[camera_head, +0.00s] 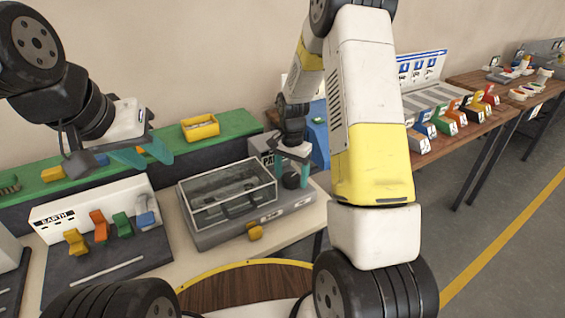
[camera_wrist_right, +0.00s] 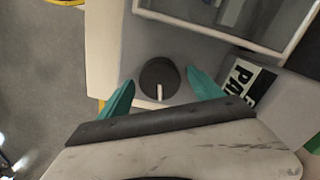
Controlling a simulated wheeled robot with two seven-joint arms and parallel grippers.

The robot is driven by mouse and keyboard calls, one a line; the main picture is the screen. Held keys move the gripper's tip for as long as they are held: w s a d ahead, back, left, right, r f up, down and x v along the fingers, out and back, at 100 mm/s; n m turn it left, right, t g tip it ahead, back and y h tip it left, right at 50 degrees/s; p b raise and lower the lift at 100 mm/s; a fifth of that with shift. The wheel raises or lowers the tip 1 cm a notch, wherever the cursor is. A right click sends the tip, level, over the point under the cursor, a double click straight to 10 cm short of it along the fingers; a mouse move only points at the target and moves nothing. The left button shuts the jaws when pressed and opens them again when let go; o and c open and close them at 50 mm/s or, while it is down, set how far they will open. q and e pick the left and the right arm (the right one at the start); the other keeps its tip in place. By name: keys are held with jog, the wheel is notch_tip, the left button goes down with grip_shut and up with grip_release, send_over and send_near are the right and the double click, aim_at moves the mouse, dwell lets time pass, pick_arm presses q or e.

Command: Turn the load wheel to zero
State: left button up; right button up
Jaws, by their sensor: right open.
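A dark round wheel (camera_wrist_right: 158,73) with a white pointer line sits on a grey surface in the right wrist view. I take it to be the load wheel; its pointer faces down toward my gripper. My right gripper (camera_wrist_right: 160,90) is open, one teal finger on each side of the wheel with gaps showing. In the head view my right gripper (camera_head: 292,177) is at the right end of the grey machine (camera_head: 215,234) with a clear-lidded box; the wheel cannot be made out there. My left gripper (camera_head: 144,156) is open and empty above the bench at left.
A box labelled "PA" (camera_wrist_right: 246,82) stands close to the right finger. A panel marked "EARTH" (camera_head: 85,212) with coloured levers is at left. A yellow bin (camera_head: 200,127) sits on a green shelf (camera_head: 228,126).

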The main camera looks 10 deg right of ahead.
jog(key=c, duration=1.4)
jog(key=shift+o, duration=0.2)
jog(key=shift+n, duration=0.3)
jog(key=n, duration=0.3)
jog(key=shift+n, duration=0.3)
jog(key=n, duration=0.3)
jog(key=shift+n, duration=0.3)
jog(key=n, duration=0.3)
jog(key=shift+n, duration=2.1)
